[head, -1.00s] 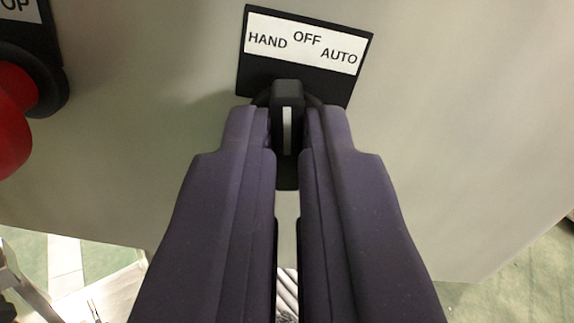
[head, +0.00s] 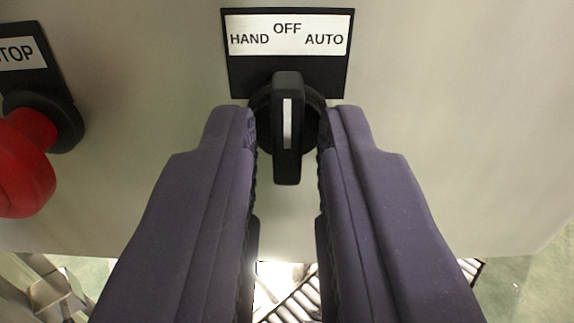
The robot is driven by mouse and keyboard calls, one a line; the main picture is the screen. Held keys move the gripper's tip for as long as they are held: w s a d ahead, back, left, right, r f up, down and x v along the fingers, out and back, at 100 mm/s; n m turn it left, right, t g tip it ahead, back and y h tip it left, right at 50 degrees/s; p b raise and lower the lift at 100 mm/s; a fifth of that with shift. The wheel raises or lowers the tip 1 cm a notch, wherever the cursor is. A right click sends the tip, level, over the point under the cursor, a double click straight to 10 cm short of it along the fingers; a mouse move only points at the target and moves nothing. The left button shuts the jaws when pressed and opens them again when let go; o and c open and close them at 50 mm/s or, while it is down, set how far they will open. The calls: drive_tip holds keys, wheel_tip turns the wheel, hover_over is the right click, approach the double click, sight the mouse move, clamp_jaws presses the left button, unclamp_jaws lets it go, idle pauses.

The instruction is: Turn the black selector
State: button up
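The black selector (head: 288,135) is a knob with a raised bar handle and a white line along it, on the grey panel's face. Its handle stands upright in the picture, and its white line points up towards OFF on the label plate (head: 287,80). The plate reads HAND, OFF, AUTO. My gripper (head: 287,118) is open. Its two purple fingers stand either side of the handle, with a visible gap on both sides. The fingertips overlap the round base of the knob in the picture.
A red mushroom button (head: 25,165) with a black collar sticks out to the left, under a plate whose visible lettering reads TOP. The grey panel (head: 450,110) is bare to the right. A roller conveyor (head: 292,300) shows below the panel.

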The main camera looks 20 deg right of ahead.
drive_tip(key=shift+o, duration=0.9)
drive_tip(key=shift+r, duration=0.1)
drive_tip(key=p+v, duration=0.2)
drive_tip(key=v, duration=0.5)
drive_tip(key=shift+s+a, duration=0.2)
drive_tip(key=shift+s, duration=0.1)
